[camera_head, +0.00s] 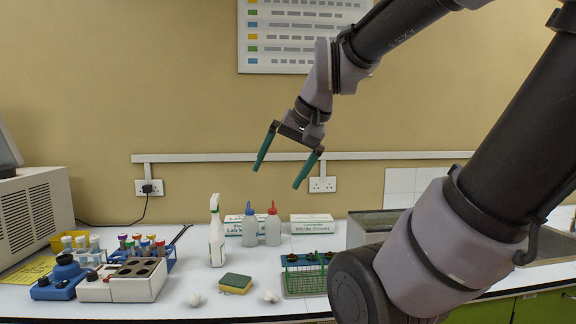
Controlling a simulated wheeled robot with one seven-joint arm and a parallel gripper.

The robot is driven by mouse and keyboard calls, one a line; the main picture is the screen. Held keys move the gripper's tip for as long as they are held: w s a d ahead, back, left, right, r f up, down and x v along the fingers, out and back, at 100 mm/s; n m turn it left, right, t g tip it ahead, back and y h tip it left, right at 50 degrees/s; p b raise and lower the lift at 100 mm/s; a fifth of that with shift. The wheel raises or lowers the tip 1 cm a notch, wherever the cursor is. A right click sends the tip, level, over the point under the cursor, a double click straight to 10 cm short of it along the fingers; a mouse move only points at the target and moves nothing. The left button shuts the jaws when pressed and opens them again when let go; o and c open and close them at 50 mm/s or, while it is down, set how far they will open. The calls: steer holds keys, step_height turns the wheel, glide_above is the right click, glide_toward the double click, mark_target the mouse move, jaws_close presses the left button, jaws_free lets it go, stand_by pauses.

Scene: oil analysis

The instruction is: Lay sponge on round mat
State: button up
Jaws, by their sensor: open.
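The sponge (236,284), yellow with a green top, lies flat on the white bench near the front edge, left of the green rack. My gripper (277,178) is open and empty, with its teal fingers spread and pointing down. It hangs in the air well above the bench, higher than the sponge and a little to its right in the picture. I cannot make out a round mat in this view; my arm covers part of the bench at the right.
A white spray bottle (216,235) stands behind the sponge. Two wash bottles (262,227) and glove boxes (312,224) stand farther back. A green rack (304,276) is at right, white crumpled pieces (269,296) lie near the sponge, and tube racks (140,250) are left.

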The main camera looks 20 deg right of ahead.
steer(key=s+d+r+n, duration=0.1)
steer(key=s, duration=0.1)
steer(key=m+y, duration=0.4)
steer(key=m, duration=1.8)
glide_above(236, 279)
steer(key=s+d, duration=0.3)
steer(key=d, duration=0.1)
steer(key=shift+g, duration=0.3)
step_height(236, 279, down, 38)
steer(key=shift+s+d+r, duration=0.1)
steer(key=shift+s+r, duration=0.05)
steer(key=shift+r, duration=0.1)
steer(key=shift+x, duration=3.1)
steer(key=shift+s+r, duration=0.1)
steer(key=c, duration=1.3)
